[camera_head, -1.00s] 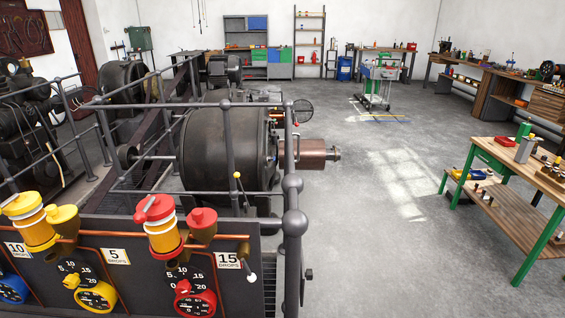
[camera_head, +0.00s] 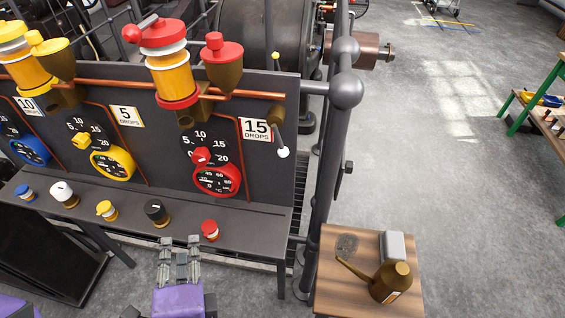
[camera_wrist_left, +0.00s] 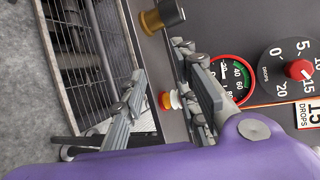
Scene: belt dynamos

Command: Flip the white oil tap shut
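A lever tap (camera_head: 278,117) with a white ball end (camera_head: 283,152) sits at the right end of the copper pipe. Its lever hangs down, slightly to the right. A separate white-topped knob (camera_head: 62,193) stands on the ledge at the left. My left gripper (camera_head: 180,246), with a purple body, is low in front of the ledge, left of and below the lever tap. Its fingers are apart and empty, also in the left wrist view (camera_wrist_left: 160,62), where the lever tap does not show. My right gripper is not in view.
The ledge holds blue, yellow, black (camera_head: 157,213) and red (camera_head: 210,230) knobs. Red and yellow oilers stand above the dial panel (camera_head: 235,180). A grey railing post (camera_head: 332,150) rises right of the tap. A wooden stand (camera_head: 340,290) holds a brass oil can (camera_head: 390,283).

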